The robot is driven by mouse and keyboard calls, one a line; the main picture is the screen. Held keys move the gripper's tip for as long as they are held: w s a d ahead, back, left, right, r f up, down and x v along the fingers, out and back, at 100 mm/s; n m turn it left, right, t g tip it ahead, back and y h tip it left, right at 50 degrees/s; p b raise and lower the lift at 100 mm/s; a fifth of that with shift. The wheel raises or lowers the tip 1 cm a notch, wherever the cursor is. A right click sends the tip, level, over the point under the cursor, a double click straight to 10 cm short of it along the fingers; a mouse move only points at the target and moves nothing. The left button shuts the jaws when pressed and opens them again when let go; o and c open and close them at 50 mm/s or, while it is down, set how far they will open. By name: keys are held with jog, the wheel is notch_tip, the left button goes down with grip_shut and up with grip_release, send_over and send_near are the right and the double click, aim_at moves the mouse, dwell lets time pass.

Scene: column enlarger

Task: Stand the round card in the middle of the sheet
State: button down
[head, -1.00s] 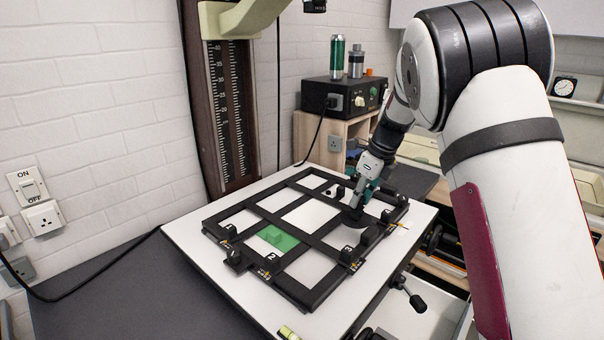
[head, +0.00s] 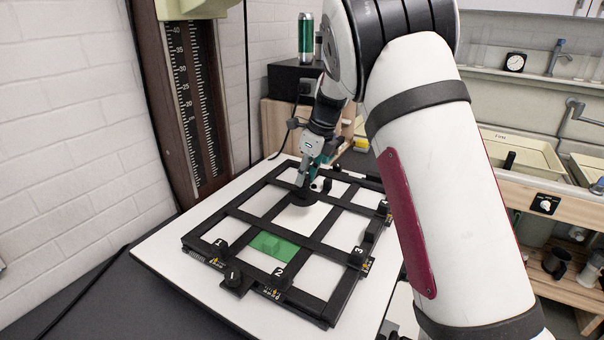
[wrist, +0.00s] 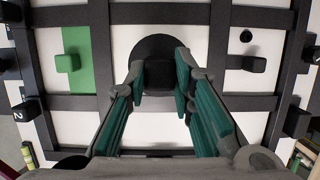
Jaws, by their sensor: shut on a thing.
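The round black card (wrist: 152,46) has a square black block handle (wrist: 158,75). My gripper (wrist: 160,82) is shut on that handle, with a teal-padded finger on each side. In the wrist view the card shows within the central opening of the black frame, over white sheet (wrist: 121,42). In the head view the round card (head: 300,199) is under my gripper (head: 308,182), over the frame's middle. The card looks flat and low. I cannot tell whether it touches the sheet. The fingers and handle hide part of its near side.
The black barred frame (head: 318,245) lies on a white baseboard (head: 165,263). A small black disc (wrist: 247,35) and a black-handled piece (wrist: 254,63) are right of the round card. The enlarger column (head: 188,100) stands behind.

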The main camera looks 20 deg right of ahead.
aim_at(305, 192)
jog(key=shift+f+b, duration=0.45)
jog(key=shift+f, duration=1.85)
jog(key=shift+f, duration=0.3)
jog(key=shift+f, duration=0.35)
jog(key=c, duration=1.3)
grip_release()
jog(key=shift+r, duration=0.15)
jog(key=shift+p+v, duration=0.8)
jog(key=shift+v, duration=3.05)
